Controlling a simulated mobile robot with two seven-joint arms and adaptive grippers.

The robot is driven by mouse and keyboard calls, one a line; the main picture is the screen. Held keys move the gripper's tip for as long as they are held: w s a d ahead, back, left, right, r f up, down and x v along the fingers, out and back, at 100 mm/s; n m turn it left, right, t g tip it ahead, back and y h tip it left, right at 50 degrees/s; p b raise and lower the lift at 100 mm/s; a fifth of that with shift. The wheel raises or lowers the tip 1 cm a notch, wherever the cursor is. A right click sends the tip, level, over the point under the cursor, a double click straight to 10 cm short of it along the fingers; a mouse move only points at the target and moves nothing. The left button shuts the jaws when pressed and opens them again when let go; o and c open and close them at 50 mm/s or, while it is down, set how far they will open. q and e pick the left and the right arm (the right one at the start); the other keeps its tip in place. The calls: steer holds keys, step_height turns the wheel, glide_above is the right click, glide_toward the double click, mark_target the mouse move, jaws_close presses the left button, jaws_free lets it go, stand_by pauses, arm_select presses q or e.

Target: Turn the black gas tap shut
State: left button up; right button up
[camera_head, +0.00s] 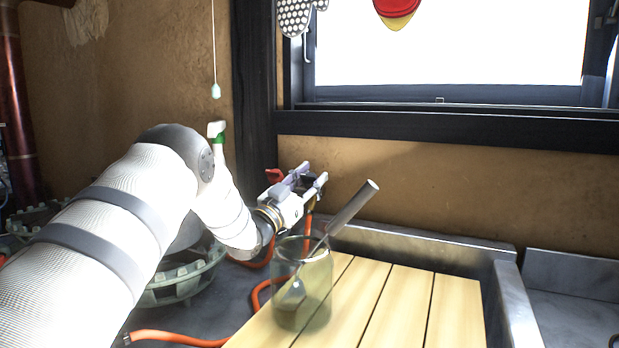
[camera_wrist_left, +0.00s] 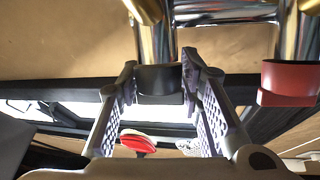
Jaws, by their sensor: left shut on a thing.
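The black gas tap (camera_wrist_left: 160,79) sits on a shiny metal pipe in the left wrist view, between the two ridged finger pads of my left gripper (camera_wrist_left: 164,105). The fingers are shut on its sides. In the head view my left gripper (camera_head: 308,181) reaches to the clay wall beneath the window, and its fingers mostly hide the black tap. A red tap (camera_wrist_left: 290,82) is on a parallel pipe to the right in the wrist view, apart from the fingers. It also shows just left of the gripper in the head view (camera_head: 274,176).
A glass jar (camera_head: 317,297) with a tilted metal utensil (camera_head: 350,208) stands on a slatted wooden board (camera_head: 405,310), close below my gripper. Orange hoses (camera_head: 175,338) run over the counter.

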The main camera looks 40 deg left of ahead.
arm_select(q)
steer(key=o, duration=1.1)
steer(key=shift+c, duration=0.2)
steer(key=v, duration=1.2)
steer(key=shift+f, duration=0.2)
